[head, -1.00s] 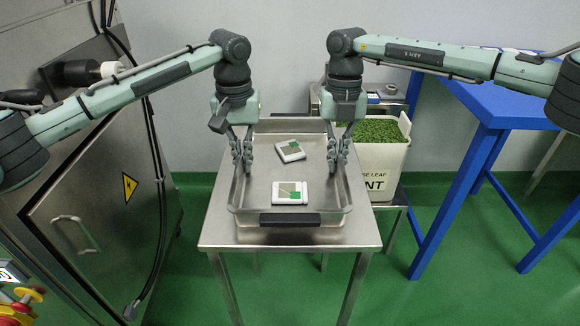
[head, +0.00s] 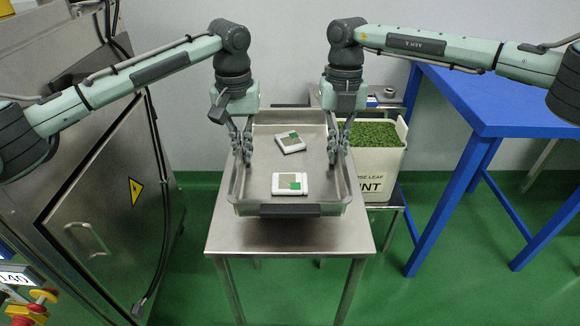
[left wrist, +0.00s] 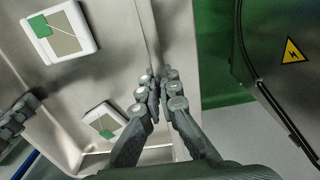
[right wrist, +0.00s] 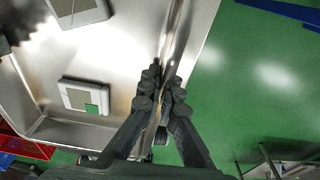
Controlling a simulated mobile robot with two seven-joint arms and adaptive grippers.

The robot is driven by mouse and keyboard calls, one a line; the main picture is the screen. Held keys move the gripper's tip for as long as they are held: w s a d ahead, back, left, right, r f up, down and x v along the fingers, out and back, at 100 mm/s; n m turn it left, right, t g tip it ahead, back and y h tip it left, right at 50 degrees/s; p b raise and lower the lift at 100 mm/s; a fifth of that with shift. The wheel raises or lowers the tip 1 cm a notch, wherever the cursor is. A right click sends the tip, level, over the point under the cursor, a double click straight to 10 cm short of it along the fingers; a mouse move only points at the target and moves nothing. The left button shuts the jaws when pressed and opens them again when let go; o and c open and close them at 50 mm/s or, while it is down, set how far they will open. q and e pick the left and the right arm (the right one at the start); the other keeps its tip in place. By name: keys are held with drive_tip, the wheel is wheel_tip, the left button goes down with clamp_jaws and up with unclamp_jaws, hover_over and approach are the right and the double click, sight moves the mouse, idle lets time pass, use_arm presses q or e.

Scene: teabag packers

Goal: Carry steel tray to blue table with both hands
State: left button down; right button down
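The steel tray (head: 240,204) is a shallow pan with dark end handles, over the small steel table. Two white teabag packs, one at the back (head: 291,142) and one at the front (head: 289,184), lie in it. My left gripper (head: 242,160) is shut on the tray's left wall; the left wrist view (left wrist: 160,85) shows the wall between its fingers. My right gripper (head: 336,160) is shut on the right wall, as the right wrist view (right wrist: 160,85) shows. The blue table (head: 500,95) stands at the right. Whether the tray's underside touches the steel table is hidden.
The small steel table (head: 290,238) stands under the tray. A white bin (head: 382,165) of green leaf stands on a low stand behind right. A steel cabinet (head: 100,215) is close on the left. The blue table's visible top is bare. Green floor lies open at front right.

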idle(0.7)
